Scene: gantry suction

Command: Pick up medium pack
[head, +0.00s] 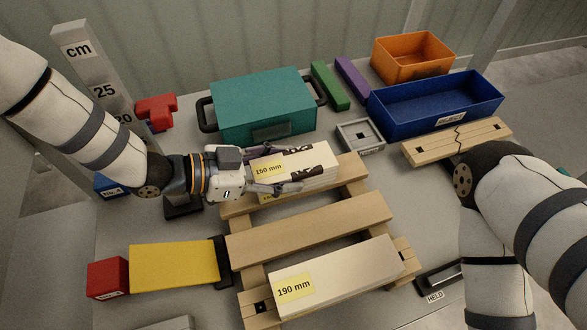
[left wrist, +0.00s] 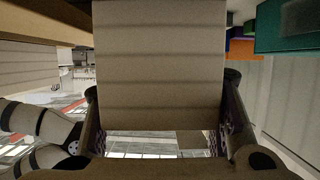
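The cream pack labelled 150 mm (head: 318,157) lies on the far part of the wooden pallet (head: 310,225). Another yellow label edge shows just below it, mostly hidden. A longer cream pack labelled 190 mm (head: 345,280) lies at the pallet's near end. In the left wrist view a broad pale pack face (left wrist: 160,70) fills the space between the fingers, close to both; firm contact cannot be made out. My right gripper is not in view; only its arm shows.
Behind the pallet stand a teal case (head: 262,100), a blue bin (head: 435,105) and an orange bin (head: 412,55). A small grey tray (head: 360,137) and a cracked wooden plank (head: 455,140) lie at right. A yellow block (head: 175,267) and red cube (head: 107,278) are left.

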